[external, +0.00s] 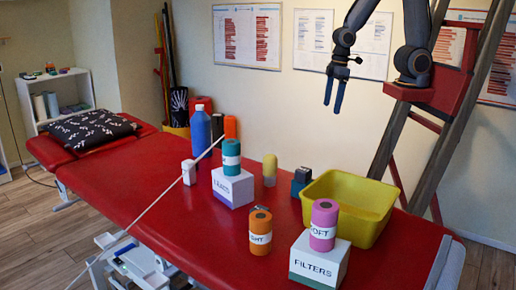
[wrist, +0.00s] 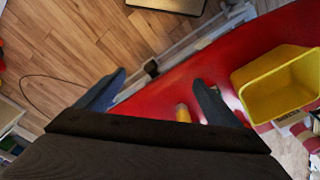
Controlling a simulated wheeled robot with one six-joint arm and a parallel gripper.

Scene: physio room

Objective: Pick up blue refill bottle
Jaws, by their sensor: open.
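The blue refill bottle (external: 201,138) stands upright on the red treatment table (external: 130,185), toward its far side, in the external view. I cannot make out the bottle in the wrist view. My gripper (external: 333,92) hangs in the air above the table, fingers down, well to the right of the bottle and higher than it. Its two blue fingers are apart with nothing between them, and the wrist view also shows the open gripper (wrist: 159,78).
A teal roll (external: 231,150) stands on a white box (external: 234,190) near the bottle. A yellow tub (external: 345,190), yellow bottle (external: 269,168), orange roll (external: 260,232) and pink roll (external: 324,220) on a filters box (external: 318,262) stand right.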

